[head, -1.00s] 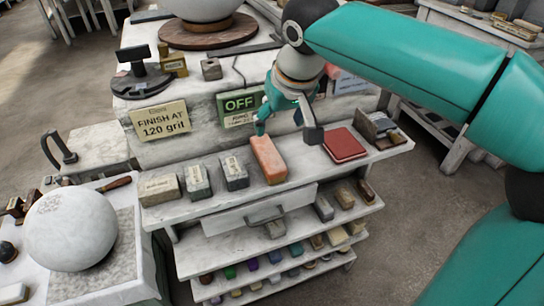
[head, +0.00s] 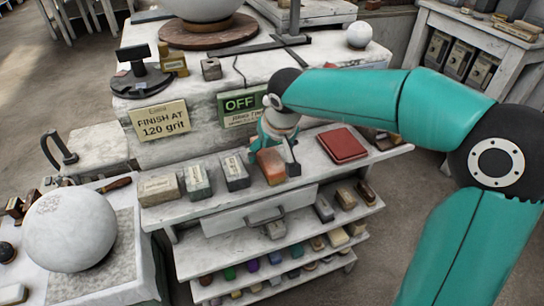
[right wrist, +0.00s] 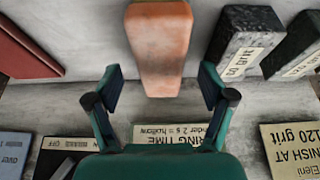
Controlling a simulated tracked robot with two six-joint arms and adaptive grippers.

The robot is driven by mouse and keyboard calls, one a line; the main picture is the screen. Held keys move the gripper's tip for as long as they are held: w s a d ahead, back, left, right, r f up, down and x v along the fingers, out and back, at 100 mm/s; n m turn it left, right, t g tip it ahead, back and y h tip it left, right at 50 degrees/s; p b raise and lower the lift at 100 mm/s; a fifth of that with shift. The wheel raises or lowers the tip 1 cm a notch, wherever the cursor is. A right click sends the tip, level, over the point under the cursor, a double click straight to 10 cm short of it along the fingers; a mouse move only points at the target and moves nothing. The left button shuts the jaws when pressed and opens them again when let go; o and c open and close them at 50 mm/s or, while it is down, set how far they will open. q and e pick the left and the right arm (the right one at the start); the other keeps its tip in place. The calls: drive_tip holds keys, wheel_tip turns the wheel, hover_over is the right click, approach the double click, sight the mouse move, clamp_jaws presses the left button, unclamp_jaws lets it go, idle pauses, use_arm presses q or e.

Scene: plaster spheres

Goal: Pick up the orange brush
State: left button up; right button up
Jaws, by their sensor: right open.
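The orange brush (head: 271,168) looks like a plain orange block with a pale worn top; no bristles show. It lies on the top shelf of the white unit, and its near end shows past my gripper. My right gripper (head: 274,154) is at its far end, pointing down, with a finger on each side. In the right wrist view the orange brush (right wrist: 158,45) reaches into the gap between the open fingers, with clear space on both sides. I see no contact. My left gripper is not in view.
Grey labelled blocks (head: 235,172) stand left of the brush; the nearest (right wrist: 243,42) is close to one finger. A red flat box (head: 342,145) lies to the right. A drawer (head: 258,210) is below.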

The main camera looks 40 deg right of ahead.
sight(269, 154)
drive_tip(key=x, duration=0.3)
drive_tip(key=shift+w+f, duration=0.15)
drive_tip(key=shift+f, duration=0.05)
drive_tip(key=shift+r, duration=0.1)
drive_tip(key=c, duration=1.3)
